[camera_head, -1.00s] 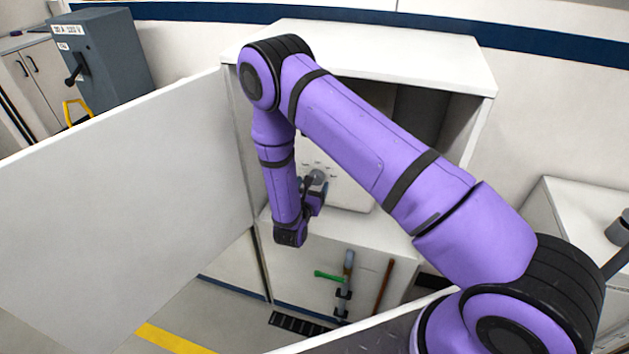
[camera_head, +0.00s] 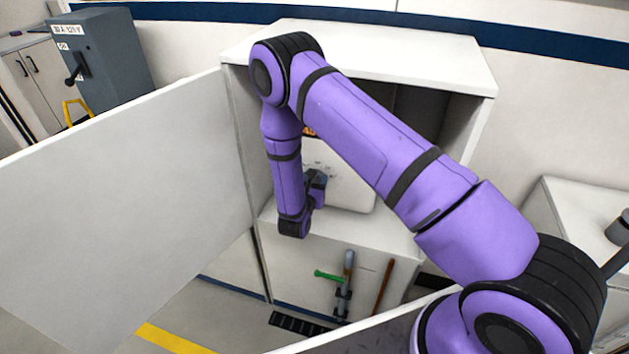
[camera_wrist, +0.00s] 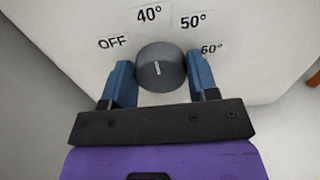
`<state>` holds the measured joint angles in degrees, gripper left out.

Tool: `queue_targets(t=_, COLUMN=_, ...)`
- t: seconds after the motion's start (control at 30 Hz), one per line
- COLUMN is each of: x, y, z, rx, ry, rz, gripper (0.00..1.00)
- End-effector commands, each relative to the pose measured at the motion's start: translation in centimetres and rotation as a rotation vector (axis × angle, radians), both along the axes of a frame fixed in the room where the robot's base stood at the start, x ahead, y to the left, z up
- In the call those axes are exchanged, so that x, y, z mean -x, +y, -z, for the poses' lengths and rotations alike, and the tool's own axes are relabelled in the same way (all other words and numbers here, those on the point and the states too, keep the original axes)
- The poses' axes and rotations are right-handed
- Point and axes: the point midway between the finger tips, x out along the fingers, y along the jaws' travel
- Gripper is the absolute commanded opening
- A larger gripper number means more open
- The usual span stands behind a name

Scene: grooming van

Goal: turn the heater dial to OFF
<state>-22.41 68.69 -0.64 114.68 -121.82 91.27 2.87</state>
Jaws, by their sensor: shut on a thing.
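The heater is a white box (camera_head: 350,188) inside the open cabinet, partly hidden behind my arm in the head view. Its round dark grey dial (camera_wrist: 160,67) shows in the wrist view, with labels OFF (camera_wrist: 112,42), 40° (camera_wrist: 149,14), 50° (camera_wrist: 193,20) and 60° (camera_wrist: 211,49) around it. The dial's short light mark lies nearly upright, lined up roughly with 40°. My gripper (camera_wrist: 161,78) is shut on the dial, one blue finger on each side. In the head view my gripper (camera_head: 318,184) is at the heater's front, and the dial is hidden there.
A white cabinet door (camera_head: 120,200) stands open at the left of my arm. The cabinet's side walls and top (camera_head: 370,50) enclose the heater. Below hang a green-handled tool (camera_head: 330,276) and a brown rod (camera_head: 384,286). A grey switch box (camera_head: 105,60) stands at the far left.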

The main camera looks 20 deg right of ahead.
Motion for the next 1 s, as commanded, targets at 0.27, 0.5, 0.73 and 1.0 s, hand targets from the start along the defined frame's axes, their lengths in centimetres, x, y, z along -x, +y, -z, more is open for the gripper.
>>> queue_targets(t=0.27, x=-0.04, y=0.12, z=-0.05, rx=0.076, ry=0.052, rz=-0.002, gripper=0.30)
queue_targets(t=0.5, x=-0.08, y=0.29, z=-0.06, rx=0.226, ry=0.159, rz=-0.003, gripper=0.30)
queue_targets(t=0.73, x=-0.14, y=0.33, z=0.04, rx=0.395, ry=0.285, rz=-0.002, gripper=0.30)
queue_targets(t=1.0, x=-0.23, y=0.37, z=0.06, rx=0.566, ry=0.407, rz=-0.002, gripper=0.30)
